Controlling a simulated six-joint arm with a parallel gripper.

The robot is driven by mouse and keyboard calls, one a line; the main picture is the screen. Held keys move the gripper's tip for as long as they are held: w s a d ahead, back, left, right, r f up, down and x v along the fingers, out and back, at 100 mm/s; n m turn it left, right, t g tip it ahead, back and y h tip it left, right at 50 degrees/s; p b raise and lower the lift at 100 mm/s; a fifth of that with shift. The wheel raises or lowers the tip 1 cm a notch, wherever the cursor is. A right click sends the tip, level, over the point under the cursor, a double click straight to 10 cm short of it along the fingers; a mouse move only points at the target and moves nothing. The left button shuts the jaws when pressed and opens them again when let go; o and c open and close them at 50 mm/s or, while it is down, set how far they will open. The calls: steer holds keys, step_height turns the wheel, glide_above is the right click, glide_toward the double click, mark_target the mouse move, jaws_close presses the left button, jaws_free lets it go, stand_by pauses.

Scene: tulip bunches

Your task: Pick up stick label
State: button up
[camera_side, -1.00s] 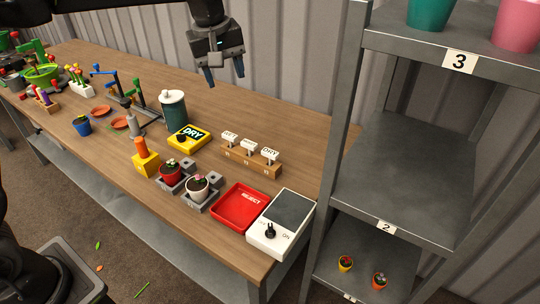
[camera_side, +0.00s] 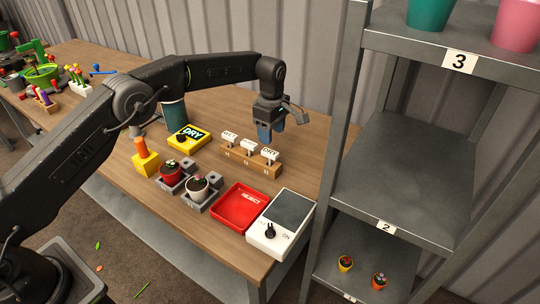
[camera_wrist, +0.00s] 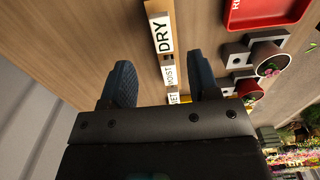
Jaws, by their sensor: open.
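Three white stick labels stand upright in a wooden block (camera_side: 240,165) on the bench: WET (camera_side: 230,136), MOIST (camera_side: 248,145) and DRY (camera_side: 270,154). My gripper (camera_side: 271,137) is open and empty, pointing down above and behind the block, near its right part. In the wrist view, the DRY label (camera_wrist: 162,33) lies ahead of the fingers, and the MOIST label (camera_wrist: 168,76) shows between them. The WET label (camera_wrist: 174,98) is partly hidden by the gripper body. No finger visibly touches a label.
A yellow box (camera_side: 188,138) reading DRY stands left of the block. Two potted plants, one red (camera_side: 171,174) and one white (camera_side: 197,190), sit in grey holders in front. A red REJECT tray (camera_side: 240,208) and white scale-like device (camera_side: 281,222) are at right, beside a metal shelf (camera_side: 410,180).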

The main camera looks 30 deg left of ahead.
mark_target(270, 152)
step_height(270, 152, down, 8)
steer(key=shift+s+a+f, duration=0.15)
steer(key=shift+f, duration=0.05)
stand_by(0.3)
steer(key=shift+c, duration=0.3)
steer(key=c, duration=0.9)
steer(key=shift+r, duration=0.15)
steer(key=shift+c, duration=0.2)
step_height(270, 152, up, 4)
steer(key=shift+r, duration=0.1)
steer(key=s+a+r, duration=0.4)
steer(key=a+r, duration=0.2)
steer(key=a, duration=0.5)
steer(key=s, duration=0.9)
steer(key=shift+s+d+f, duration=0.15)
steer(key=shift+s+d, duration=0.1)
steer(key=shift+s, duration=0.05)
